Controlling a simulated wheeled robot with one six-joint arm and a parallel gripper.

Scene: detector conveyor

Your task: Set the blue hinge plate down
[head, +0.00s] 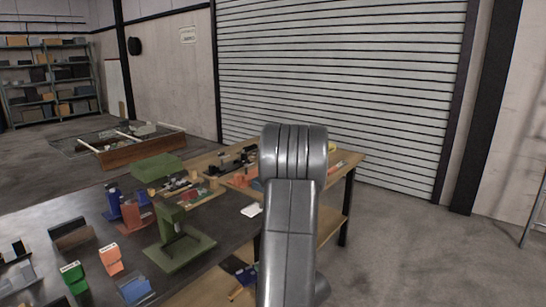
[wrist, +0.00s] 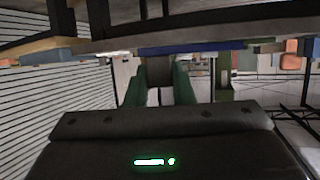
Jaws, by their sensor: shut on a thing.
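In the wrist view my gripper (wrist: 159,85) points away from the camera, with its two dark green fingers either side of a dark grey shape. A long thin blue strip (wrist: 190,48) lies across the view just beyond the fingertips; it looks like the blue hinge plate seen edge-on. The fingers are shut on it as far as I can see, though the contact is not clear. Whether the strip touches the surface beyond is not clear. In the head view my arm hides the gripper and the plate.
A dark work table (head: 220,232) holds a green stand (head: 180,248), blue and orange holders and small bins. A wooden-topped bench (head: 344,164) with small parts stands behind my arm. A low wooden-sided crate (head: 140,152) is farther back.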

